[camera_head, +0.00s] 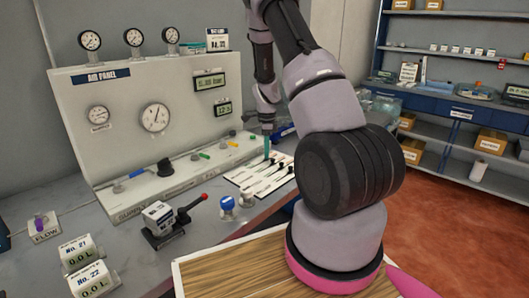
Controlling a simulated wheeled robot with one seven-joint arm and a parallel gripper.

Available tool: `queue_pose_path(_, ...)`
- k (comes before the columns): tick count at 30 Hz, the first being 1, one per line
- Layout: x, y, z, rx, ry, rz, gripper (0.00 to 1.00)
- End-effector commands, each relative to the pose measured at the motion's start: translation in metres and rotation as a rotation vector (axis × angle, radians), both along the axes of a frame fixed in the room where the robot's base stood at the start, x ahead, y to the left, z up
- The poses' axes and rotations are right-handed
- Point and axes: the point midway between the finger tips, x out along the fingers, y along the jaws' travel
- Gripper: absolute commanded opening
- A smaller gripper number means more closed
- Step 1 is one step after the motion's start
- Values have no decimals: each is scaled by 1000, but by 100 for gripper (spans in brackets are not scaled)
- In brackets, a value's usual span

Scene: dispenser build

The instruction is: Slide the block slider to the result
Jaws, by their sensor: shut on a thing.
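A white slider panel (244,177) lies on the bench below the gauge board. It carries several dark slots with black knobs (281,164) near their far right ends. The labels are too small to read, so I cannot tell which one is the block slider. My gripper (267,132) points down over the far edge of this panel. It is shut on a thin upright teal piece (266,147), which stands at the panel's back end. The fingertips are small and partly lost in shade, and I cannot tell how the teal piece joins the panel.
The air panel (130,95) with gauges and valves rises behind and to the left. A blue knob (227,202), a red-handled lever device (180,212) and display boxes (90,280) stand on the bench in front. Shelves (460,60) stand at right.

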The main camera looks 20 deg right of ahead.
Motion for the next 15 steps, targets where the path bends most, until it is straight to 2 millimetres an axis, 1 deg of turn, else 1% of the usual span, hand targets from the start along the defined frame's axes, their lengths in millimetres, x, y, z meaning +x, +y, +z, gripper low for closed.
queue_pose_path(1,6,-13,1,-3,-5,-5,0)
queue_pose_path(3,11,-27,1,-3,-4,-5,0)
queue_pose_path(7,20,-47,1,-3,-5,-3,0)
queue_pose_path(10,22,-53,1,-2,-4,-2,0)
queue_pose_path(15,23,-54,1,-3,-5,0,0)
